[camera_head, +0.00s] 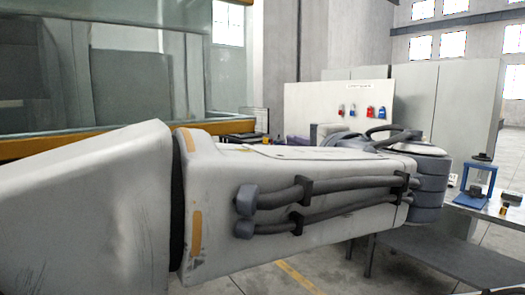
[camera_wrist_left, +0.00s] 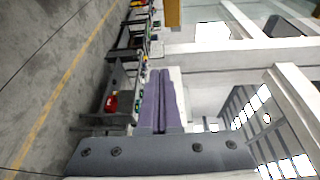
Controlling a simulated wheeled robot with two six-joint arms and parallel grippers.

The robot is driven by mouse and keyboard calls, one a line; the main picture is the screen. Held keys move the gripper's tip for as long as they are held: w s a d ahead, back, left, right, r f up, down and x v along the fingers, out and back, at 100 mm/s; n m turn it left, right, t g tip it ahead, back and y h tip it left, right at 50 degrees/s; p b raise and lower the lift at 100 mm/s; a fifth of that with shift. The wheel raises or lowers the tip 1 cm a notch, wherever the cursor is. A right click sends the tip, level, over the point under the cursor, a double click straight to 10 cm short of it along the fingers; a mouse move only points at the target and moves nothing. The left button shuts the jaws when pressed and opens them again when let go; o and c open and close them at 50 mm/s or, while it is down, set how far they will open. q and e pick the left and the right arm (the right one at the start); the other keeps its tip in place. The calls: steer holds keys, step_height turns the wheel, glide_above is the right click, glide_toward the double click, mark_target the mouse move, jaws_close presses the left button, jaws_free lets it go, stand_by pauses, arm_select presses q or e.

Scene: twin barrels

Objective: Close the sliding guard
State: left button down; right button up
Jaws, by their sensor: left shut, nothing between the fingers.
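A large machine enclosure with glass-like panels (camera_head: 130,85) fills the upper left of the head view. An orange-brown rail (camera_head: 60,147) runs along its lower edge. I cannot tell which panel is the sliding guard or how far it stands open. My left arm crosses the head view and hides the enclosure's lower part. My left gripper shows as a small purple bit (camera_head: 298,142) behind the arm. In the left wrist view its purple fingers (camera_wrist_left: 159,76) lie together, shut and empty. I see no contact with the enclosure. My right gripper is not in view.
A white board (camera_head: 315,108) with red and blue items stands behind the arm. Grey cabinets (camera_head: 462,95) stand at the back right. A workbench with a blue frame (camera_head: 477,182) is at the right. The left wrist view shows open floor (camera_wrist_left: 50,60) with a yellow line.

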arm_select(q)
steer(key=w+a+p, duration=0.4)
steer(key=w+a, duration=0.1)
steer(key=w, duration=0.2)
steer(key=shift+a+r, duration=0.4)
steer(key=shift+r, duration=0.05)
